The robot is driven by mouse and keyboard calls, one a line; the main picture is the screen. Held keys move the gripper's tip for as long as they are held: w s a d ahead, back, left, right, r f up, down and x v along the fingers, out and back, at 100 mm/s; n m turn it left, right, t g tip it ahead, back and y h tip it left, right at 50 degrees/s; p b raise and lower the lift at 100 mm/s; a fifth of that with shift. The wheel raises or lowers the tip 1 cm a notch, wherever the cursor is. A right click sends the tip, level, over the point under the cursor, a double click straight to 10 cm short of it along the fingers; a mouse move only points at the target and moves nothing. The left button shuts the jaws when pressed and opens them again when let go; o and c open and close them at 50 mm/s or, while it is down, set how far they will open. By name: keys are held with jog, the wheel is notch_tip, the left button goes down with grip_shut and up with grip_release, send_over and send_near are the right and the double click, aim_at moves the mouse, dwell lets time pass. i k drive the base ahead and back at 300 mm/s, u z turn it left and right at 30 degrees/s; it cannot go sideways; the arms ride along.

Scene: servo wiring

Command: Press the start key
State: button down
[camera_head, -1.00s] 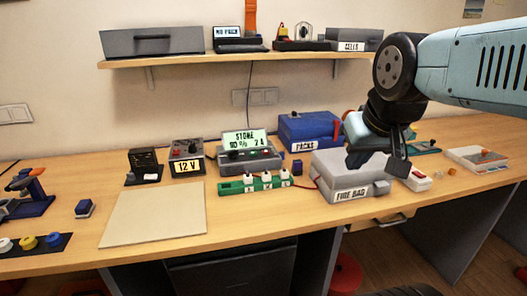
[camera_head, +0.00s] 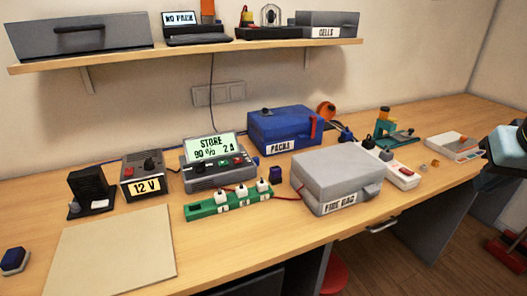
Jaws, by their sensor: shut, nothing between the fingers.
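The grey charger (camera_head: 214,173) stands at the back of the bench, left of the blue box. Its lit green display (camera_head: 211,146) reads "STORE 90% 2A". The keys' labels are too small to read. My gripper (camera_head: 487,180) is at the far right edge, partly cut off by the frame, far from the charger. It is shut and empty; its fingertips show poorly.
A green strip (camera_head: 230,206) with white plugs lies before the charger. A 12 V supply (camera_head: 142,177) stands left of it. A grey "FIRE BAG" box (camera_head: 325,182) and blue "PACKS" box (camera_head: 285,127) stand to the right. A shelf (camera_head: 180,52) overhangs the back. The pale mat (camera_head: 115,252) is bare.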

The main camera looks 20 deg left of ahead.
aim_at(224, 163)
jog(key=u, duration=0.3)
jog(key=i, duration=0.15)
jog(key=z, duration=1.8)
jog(key=k, duration=1.2)
jog(key=u, duration=3.25)
jog(key=k, duration=0.1)
jog(key=z, duration=1.05)
jog(key=i, duration=0.5)
jog(key=u, duration=0.1)
